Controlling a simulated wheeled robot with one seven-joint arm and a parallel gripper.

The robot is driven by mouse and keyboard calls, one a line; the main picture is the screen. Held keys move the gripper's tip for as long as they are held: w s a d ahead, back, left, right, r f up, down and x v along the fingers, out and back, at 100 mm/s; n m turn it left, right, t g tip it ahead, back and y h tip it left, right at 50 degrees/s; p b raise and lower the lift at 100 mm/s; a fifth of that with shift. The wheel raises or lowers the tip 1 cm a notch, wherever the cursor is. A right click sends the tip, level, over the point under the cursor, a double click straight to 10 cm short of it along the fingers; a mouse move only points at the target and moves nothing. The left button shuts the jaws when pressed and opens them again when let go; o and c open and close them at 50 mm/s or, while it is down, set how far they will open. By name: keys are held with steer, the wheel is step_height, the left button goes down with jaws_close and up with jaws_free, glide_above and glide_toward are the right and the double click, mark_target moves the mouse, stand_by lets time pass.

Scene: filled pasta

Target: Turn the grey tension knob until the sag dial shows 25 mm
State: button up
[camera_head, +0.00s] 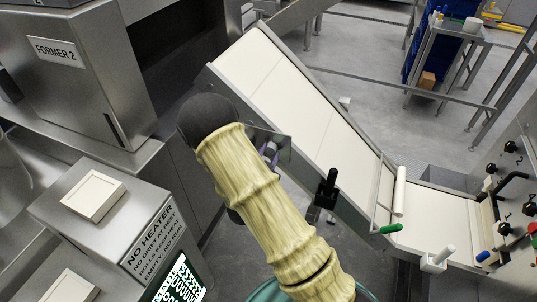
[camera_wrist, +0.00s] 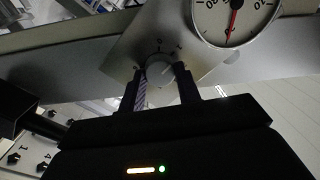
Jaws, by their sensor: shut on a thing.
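In the wrist view the grey tension knob (camera_wrist: 159,69) is a round knob on a pale metal plate (camera_wrist: 122,48), with small marks printed around it. My gripper (camera_wrist: 162,78) is shut on the knob, one dark finger on each side. The sag dial (camera_wrist: 235,14) is a round white gauge up and right of the knob, cut off by the top edge. Its red needle points down in the picture toward a mark near the lower rim; I cannot read the value surely. In the head view my arm hides the knob and most of my gripper.
In the head view a pale conveyor belt (camera_head: 300,85) slopes down to the right beside my arm. A black handle (camera_head: 327,187) and a green-tipped lever (camera_head: 391,228) stick out at its near side. A steel heater box (camera_head: 60,190) stands at left.

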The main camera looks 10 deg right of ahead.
steer(key=shift+n, duration=0.3)
steer(key=n+b, duration=0.1)
steer(key=n, duration=0.3)
steer(key=shift+a+n, duration=0.1)
steer(key=shift+n, duration=2)
steer(key=o, duration=1)
steer(key=b+v, duration=0.1)
steer(key=v, duration=0.4)
steer(key=b+v, duration=0.1)
steer(key=v, duration=0.5)
steer(key=b+v, duration=0.1)
steer(key=v, duration=0.5)
steer(key=shift+s+a+r, duration=0.15)
steer(key=shift+r, duration=0.25)
